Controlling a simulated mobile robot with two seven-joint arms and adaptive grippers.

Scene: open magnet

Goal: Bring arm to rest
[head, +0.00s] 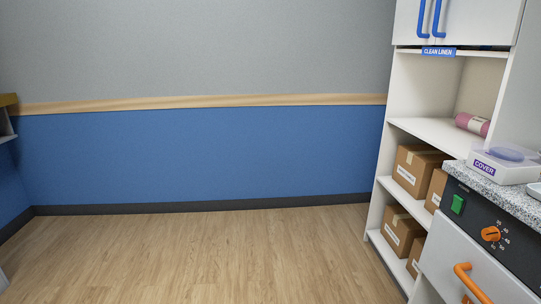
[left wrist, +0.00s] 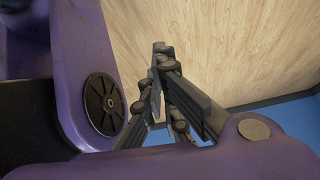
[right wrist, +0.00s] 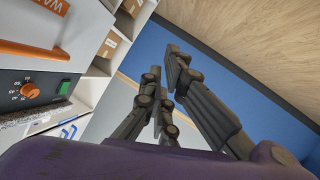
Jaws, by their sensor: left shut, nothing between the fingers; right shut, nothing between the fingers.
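My left gripper (left wrist: 162,82) shows in the left wrist view, its dark fingers together and empty, with the wood floor behind it. A purple link of my own arm fills the left side of that view. My right gripper (right wrist: 165,85) shows in the right wrist view, shut with nothing held, in front of the blue wall and floor. Neither gripper nor arm shows in the head view. Neither gripper touches anything that I can see.
The wood floor (head: 190,250) ahead is clear up to the blue wall (head: 200,160). At right stand a white shelf (head: 425,130) with cardboard boxes (head: 415,170) and a counter unit with an orange handle (head: 470,283), green switch (head: 458,204) and COVER box (head: 500,168).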

